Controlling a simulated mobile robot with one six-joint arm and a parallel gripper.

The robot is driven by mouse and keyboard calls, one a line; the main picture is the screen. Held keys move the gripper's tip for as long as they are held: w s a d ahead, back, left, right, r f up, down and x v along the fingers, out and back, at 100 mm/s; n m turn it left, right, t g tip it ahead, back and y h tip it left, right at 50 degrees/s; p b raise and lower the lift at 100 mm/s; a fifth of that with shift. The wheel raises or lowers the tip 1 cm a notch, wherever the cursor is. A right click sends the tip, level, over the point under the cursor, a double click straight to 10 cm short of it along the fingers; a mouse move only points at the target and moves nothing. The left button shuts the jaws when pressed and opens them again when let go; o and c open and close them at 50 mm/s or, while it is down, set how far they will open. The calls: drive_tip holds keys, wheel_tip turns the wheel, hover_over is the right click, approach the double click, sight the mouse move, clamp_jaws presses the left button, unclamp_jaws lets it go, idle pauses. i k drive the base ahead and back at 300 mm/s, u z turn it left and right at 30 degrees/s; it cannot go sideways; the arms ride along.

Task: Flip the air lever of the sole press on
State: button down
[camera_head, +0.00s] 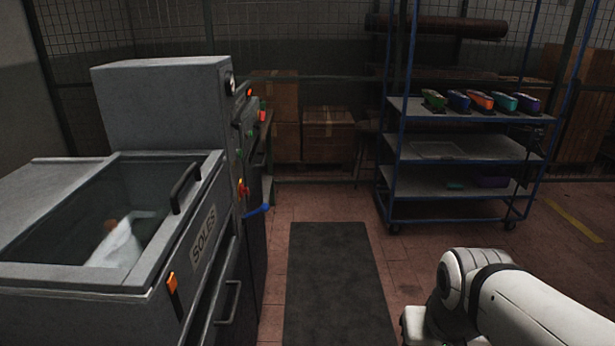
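A grey machine (160,100) stands at the left. A blue lever (258,210) sticks out from its right side, low down and pointing toward the aisle. I cannot tell for sure that this is the air lever. A small red and yellow part (242,188) sits just above it. A round gauge (229,84) and several small coloured controls are higher on the same side, seen at a steep angle. My white arm shows at the lower right, well apart from the machine. My gripper is out of the picture.
A grey bin with a glass lid, labelled SOLES (203,238), stands in front of the machine, with an orange-tipped handle (173,292). A dark mat (335,285) lies on the clear floor. A blue shelf rack (460,155) holds several coloured shoes. Cardboard boxes (328,135) stand behind.

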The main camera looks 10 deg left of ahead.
sight(264, 206)
drive_tip(key=u, duration=0.05)
drive_tip(key=i, duration=1.55)
drive_tip(key=u, duration=0.8)
drive_tip(key=k, duration=0.8)
drive_tip(key=u, duration=0.1)
drive_tip(key=i, duration=0.9)
drive_tip(key=z, duration=0.05)
